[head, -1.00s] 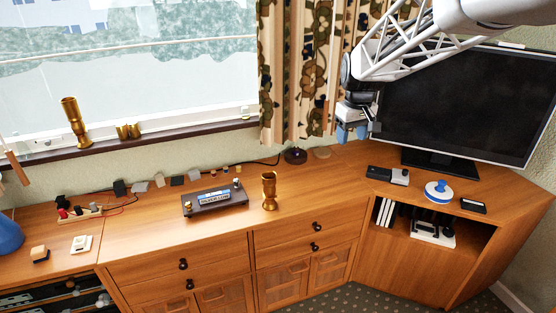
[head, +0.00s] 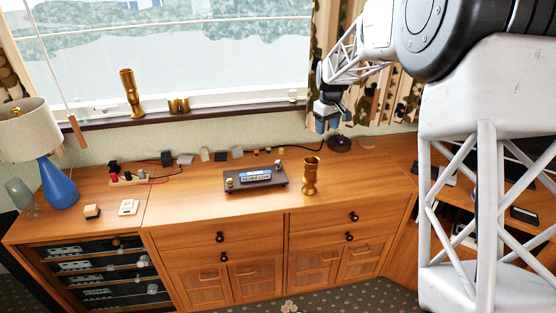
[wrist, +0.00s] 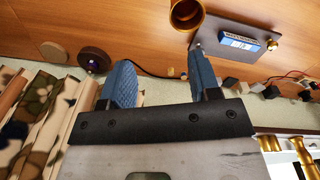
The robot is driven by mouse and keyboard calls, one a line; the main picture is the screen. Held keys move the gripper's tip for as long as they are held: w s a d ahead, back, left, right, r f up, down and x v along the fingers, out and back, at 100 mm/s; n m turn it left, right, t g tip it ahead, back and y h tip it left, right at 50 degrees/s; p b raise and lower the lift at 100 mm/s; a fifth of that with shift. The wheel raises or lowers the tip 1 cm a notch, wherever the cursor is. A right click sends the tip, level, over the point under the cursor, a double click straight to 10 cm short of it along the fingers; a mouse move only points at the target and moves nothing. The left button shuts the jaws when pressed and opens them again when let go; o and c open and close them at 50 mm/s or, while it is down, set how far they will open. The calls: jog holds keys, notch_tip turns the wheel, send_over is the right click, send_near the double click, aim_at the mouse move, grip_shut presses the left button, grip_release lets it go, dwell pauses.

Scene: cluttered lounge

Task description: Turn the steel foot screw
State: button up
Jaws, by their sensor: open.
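A dark flat device (head: 256,187) with a blue-labelled display lies on the wooden cabinet top; it also shows in the wrist view (wrist: 283,62). A small brass-coloured knob (head: 229,183) stands at its left end. A small pale knob (head: 278,166) stands at its back right corner and may be the steel foot screw; it is too small to be sure. My gripper (head: 328,122) is above the back of the cabinet, in front of the curtain, right of the device. Its blue fingers (wrist: 162,82) are apart, with nothing between them.
A brass goblet (head: 310,176) stands just right of the device. A dark round object (head: 340,143) sits below my gripper. Several small blocks and a black cable line the wall. A lamp (head: 58,182) stands at left.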

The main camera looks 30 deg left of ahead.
aim_at(278, 160)
jog(key=a+f+n, duration=0.1)
jog(key=a+f, duration=0.3)
jog(key=a, duration=0.2)
jog(key=a+f+n, duration=0.1)
jog(key=a+f, duration=0.4)
jog(key=a, duration=0.2)
jog(key=a+f+n, duration=0.1)
jog(key=a+f, duration=0.4)
jog(key=a, duration=0.2)
jog(key=shift+s, duration=0.35)
jog(key=shift+f, duration=0.1)
jog(key=shift+f, duration=3.85)
jog(key=c, duration=0.9)
